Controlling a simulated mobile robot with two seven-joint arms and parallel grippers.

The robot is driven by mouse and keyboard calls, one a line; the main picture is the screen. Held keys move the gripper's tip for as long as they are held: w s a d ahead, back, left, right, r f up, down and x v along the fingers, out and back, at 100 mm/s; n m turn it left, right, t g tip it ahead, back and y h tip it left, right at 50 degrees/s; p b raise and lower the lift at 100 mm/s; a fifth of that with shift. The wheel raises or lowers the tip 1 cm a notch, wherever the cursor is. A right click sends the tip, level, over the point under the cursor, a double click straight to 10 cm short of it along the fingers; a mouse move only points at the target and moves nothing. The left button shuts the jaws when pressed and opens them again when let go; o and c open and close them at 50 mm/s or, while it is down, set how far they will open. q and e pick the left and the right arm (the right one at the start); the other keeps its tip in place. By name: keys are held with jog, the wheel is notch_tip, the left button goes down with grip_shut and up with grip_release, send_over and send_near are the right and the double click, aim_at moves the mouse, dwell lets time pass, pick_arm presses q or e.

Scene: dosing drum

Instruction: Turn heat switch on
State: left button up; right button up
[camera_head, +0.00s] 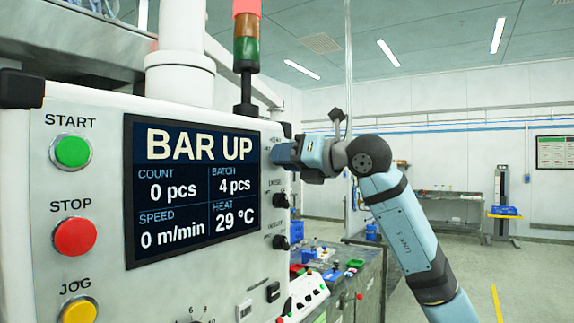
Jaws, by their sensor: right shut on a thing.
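A white control panel (90,200) fills the left side, with a dark display (190,190) reading BAR UP, 0 pcs, 4 pcs, 0 m/min and HEAT 29 °C. At its right edge is a column of small black rotary switches. My right gripper (283,154), light blue and dark, is at the top of this column, shut on the top switch, the heat switch. Its jaws hide the knob, so its turned position cannot be seen. The label above it is small and hard to read. My left gripper is not in view.
Below the gripper are a middle black switch (280,200) and a lower one (281,242). Green START (72,151), red STOP (75,237) and yellow JOG (79,311) buttons line the panel's left. A signal tower (246,50) rises above. A cluttered workbench (345,285) stands behind.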

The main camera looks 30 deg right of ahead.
jog(key=shift+m, duration=0.6)
jog(key=o, duration=0.9)
jog(key=b+v, duration=0.3)
jog(key=v, duration=1.1)
jog(key=shift+w+b, duration=0.1)
jog(key=shift+b, duration=0.25)
jog(key=shift+f, duration=0.1)
